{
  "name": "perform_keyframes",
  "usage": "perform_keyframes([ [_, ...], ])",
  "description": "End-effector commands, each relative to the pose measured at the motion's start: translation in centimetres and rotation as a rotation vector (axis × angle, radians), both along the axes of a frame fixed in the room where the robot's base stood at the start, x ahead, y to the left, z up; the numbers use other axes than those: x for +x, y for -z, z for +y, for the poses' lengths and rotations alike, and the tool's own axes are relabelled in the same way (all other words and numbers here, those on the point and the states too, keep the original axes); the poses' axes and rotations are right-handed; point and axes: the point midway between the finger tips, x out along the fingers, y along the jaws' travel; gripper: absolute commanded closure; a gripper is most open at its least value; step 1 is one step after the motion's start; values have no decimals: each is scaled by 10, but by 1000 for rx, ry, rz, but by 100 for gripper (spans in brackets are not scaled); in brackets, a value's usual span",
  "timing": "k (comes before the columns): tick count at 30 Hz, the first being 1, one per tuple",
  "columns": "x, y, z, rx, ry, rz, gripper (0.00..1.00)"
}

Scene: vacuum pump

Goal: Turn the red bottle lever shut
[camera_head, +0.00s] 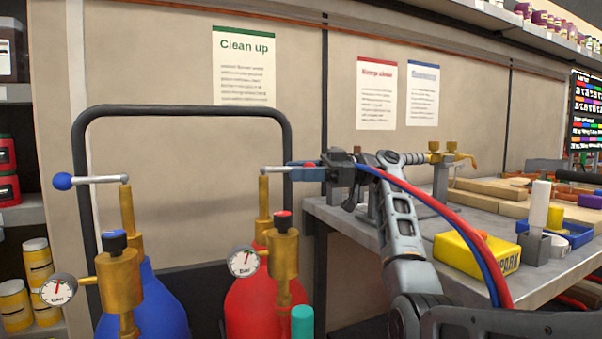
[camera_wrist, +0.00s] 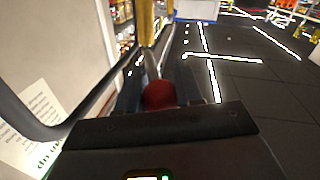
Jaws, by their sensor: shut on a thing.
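The red bottle (camera_head: 262,300) stands in the middle of the head view, with a brass valve (camera_head: 264,205) on top. Its silver lever (camera_head: 276,170) points right from the valve post, roughly level. My gripper (camera_head: 304,167) comes from the right and is shut on the lever's outer end. In the wrist view the lever's red ball knob (camera_wrist: 160,95) sits between my two dark fingers, with the silver rod and brass post (camera_wrist: 147,22) beyond. The knob is mostly hidden in the head view.
A blue bottle (camera_head: 150,300) stands to the left; its lever points left to a blue knob (camera_head: 62,181). A dark tube frame (camera_head: 190,111) arches behind both bottles. A grey workbench (camera_head: 350,222) with a yellow box (camera_head: 476,254) is on the right.

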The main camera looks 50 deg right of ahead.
Motion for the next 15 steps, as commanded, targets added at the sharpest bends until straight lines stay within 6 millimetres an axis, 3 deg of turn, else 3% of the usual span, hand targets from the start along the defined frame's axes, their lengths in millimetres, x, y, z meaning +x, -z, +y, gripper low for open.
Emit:
perform_keyframes([
  [6, 1, 3, 0, 1, 2, 6, 100],
  [7, 1, 3, 0, 1, 2, 6, 64],
  [15, 1, 1, 0, 0, 1, 3, 40],
])
